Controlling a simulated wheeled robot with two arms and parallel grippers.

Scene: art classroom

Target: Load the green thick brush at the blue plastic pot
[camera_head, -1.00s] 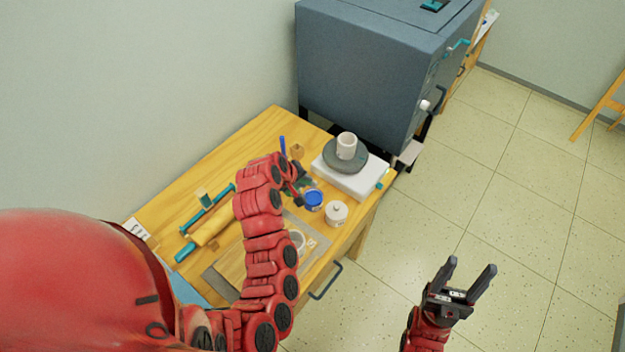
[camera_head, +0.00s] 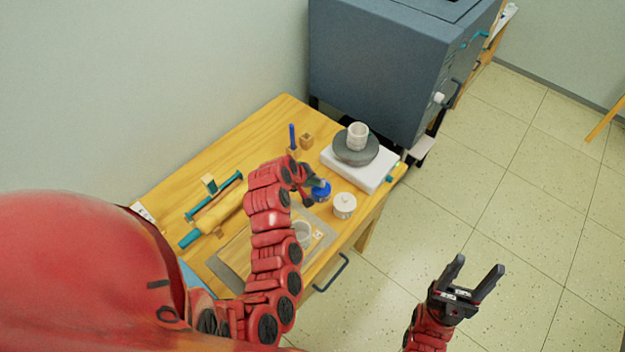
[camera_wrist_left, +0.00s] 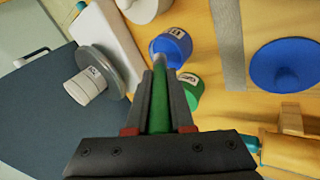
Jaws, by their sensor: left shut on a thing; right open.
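My left gripper (camera_wrist_left: 165,110) is shut on the green thick brush (camera_wrist_left: 160,95), seen in the left wrist view. The brush's grey end reaches the blue plastic pot (camera_wrist_left: 173,48); whether it is inside or just above the pot I cannot tell. In the head view the blue pot (camera_head: 321,196) stands on the wooden table, and my left gripper (camera_head: 308,188) is beside it, partly hidden by its own arm. A green pot (camera_wrist_left: 191,90) sits close to the blue one in the wrist view. My right gripper (camera_head: 475,280) is open and empty over the floor.
A white lidded jar (camera_head: 344,206) stands right of the blue pot. Behind are a white-based turntable (camera_head: 383,174) with a cup (camera_head: 358,136). A rolling pin (camera_head: 215,219) lies left on the table (camera_head: 245,150). A grey cabinet (camera_head: 375,75) stands behind.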

